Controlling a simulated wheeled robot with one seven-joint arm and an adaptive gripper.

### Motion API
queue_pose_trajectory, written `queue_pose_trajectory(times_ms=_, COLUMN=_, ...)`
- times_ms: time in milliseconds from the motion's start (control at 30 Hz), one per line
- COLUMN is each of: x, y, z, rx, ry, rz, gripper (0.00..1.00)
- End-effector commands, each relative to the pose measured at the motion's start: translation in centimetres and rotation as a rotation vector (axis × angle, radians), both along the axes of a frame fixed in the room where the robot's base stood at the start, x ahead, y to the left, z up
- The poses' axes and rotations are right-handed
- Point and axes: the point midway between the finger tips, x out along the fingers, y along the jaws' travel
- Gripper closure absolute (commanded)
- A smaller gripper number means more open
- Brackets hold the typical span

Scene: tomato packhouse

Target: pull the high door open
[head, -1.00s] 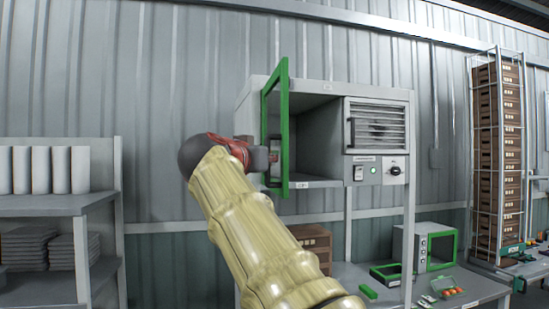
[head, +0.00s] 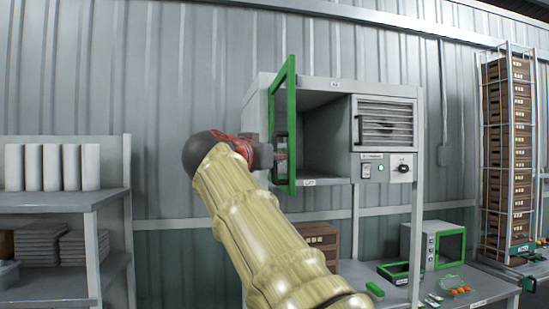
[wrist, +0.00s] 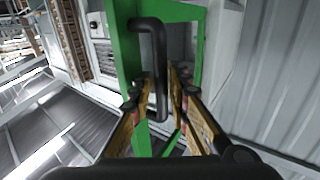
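The high door (head: 292,130), a green frame with a see-through pane, stands swung out from the left side of the upper compartment (head: 325,138), almost edge-on in the head view. Its black bar handle (wrist: 161,75) stands upright in the wrist view. My gripper (wrist: 162,78) has one finger on each side of the bar, with narrow gaps showing beside it, so the fingers look open around it. In the head view my gripper (head: 270,155) is at the door's left face, and my wrist partly hides it.
Right of the opening is a vented panel (head: 385,122) with a switch and knob below. A bench (head: 470,290) with a small green-framed box (head: 440,248) lies below. A shelf (head: 60,202) stands left, a crate rack (head: 510,150) right.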

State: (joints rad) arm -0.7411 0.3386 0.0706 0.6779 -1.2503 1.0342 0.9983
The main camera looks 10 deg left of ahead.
Motion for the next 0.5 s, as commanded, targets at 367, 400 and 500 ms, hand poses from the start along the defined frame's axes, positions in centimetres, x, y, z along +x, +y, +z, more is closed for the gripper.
queue_pose_trajectory(times_ms=367, x=-6.5, y=1.5, z=0.1, rx=0.001, ry=0.001, rz=0.005, gripper=0.82)
queue_pose_trajectory(times_ms=400, x=-7.2, y=1.7, z=0.0, rx=0.0, ry=0.002, rz=0.004, gripper=0.82)
queue_pose_trajectory(times_ms=500, x=-8.9, y=2.0, z=-0.1, rx=-0.001, ry=0.002, rz=0.003, gripper=0.82)
